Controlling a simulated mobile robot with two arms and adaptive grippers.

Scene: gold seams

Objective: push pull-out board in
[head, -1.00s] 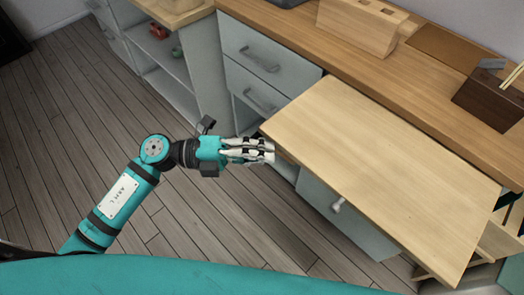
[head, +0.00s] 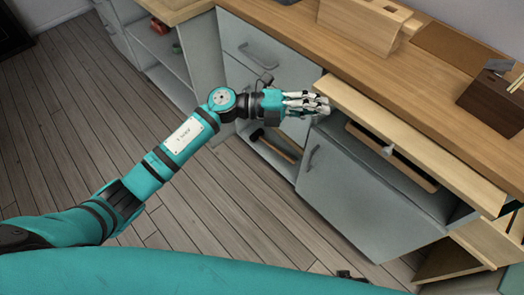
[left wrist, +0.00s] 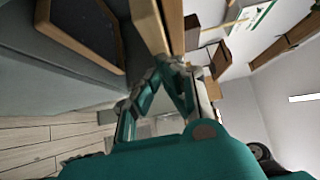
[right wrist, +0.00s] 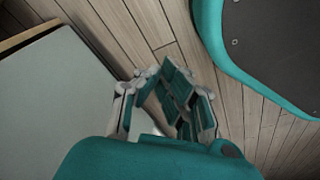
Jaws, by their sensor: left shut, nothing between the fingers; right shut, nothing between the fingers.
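The pull-out board (head: 425,150) is pale wood. In the head view it shows as a narrow strip sticking out from under the wooden counter (head: 290,45). In the left wrist view the left gripper (left wrist: 175,68) is close to a pale wooden edge (left wrist: 149,25).
A hammer (head: 275,146) lies in a low compartment to the left. A wooden block (head: 360,25) and a dark box (head: 492,98) stand on the counter. The floor (head: 190,225) is clear.

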